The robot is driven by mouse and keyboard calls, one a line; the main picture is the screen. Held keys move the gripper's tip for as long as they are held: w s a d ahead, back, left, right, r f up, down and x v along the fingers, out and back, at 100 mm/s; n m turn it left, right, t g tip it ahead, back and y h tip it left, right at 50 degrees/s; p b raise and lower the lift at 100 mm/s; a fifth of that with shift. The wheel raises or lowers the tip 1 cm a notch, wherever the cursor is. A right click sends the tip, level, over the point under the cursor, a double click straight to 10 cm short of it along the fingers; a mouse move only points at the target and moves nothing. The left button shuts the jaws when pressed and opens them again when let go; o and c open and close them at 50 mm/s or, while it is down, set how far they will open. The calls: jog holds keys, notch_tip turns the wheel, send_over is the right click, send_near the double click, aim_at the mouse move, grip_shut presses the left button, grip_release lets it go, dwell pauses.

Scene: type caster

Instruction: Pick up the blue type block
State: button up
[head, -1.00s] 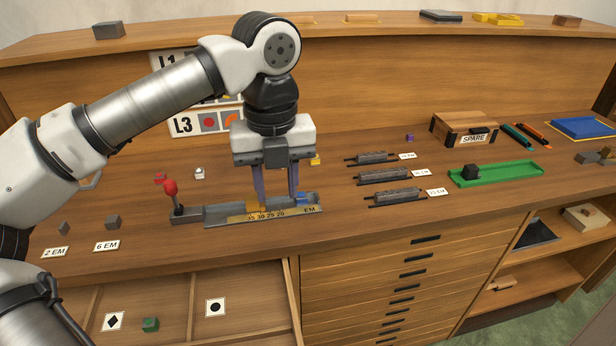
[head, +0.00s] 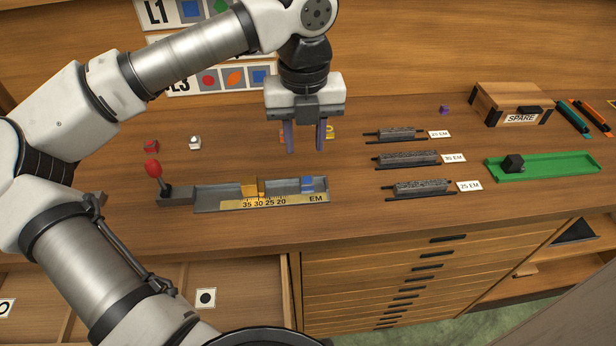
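The blue type block (head: 307,184) sits at the right end of the grey metal composing stick (head: 225,189), which has a yellow scale along its front. A yellow-orange block (head: 250,186) stands in the stick further left, apart from the blue one. My gripper (head: 305,150) points down with its two purple fingers apart. It is open, with nothing seen between the fingers. In the picture it is just above the blue block, and does not touch it. The fingers partly hide a yellow thing (head: 329,131) behind them.
A red-knobbed lever (head: 154,170) rises at the stick's left end. Several dark type bars (head: 408,159) with labels lie to the right. Further right are a green tray (head: 560,167) with a dark block (head: 513,163) and a SPARE box (head: 511,101). An open drawer (head: 240,285) is below.

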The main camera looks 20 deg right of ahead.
aim_at(307, 180)
jog(key=f+p, duration=0.1)
jog(key=f, duration=0.3)
jog(key=f+p, duration=0.1)
jog(key=f, duration=0.4)
jog(key=shift+d+f, duration=0.2)
jog(key=shift+f, duration=0.05)
grip_shut()
jog(key=shift+r, duration=0.1)
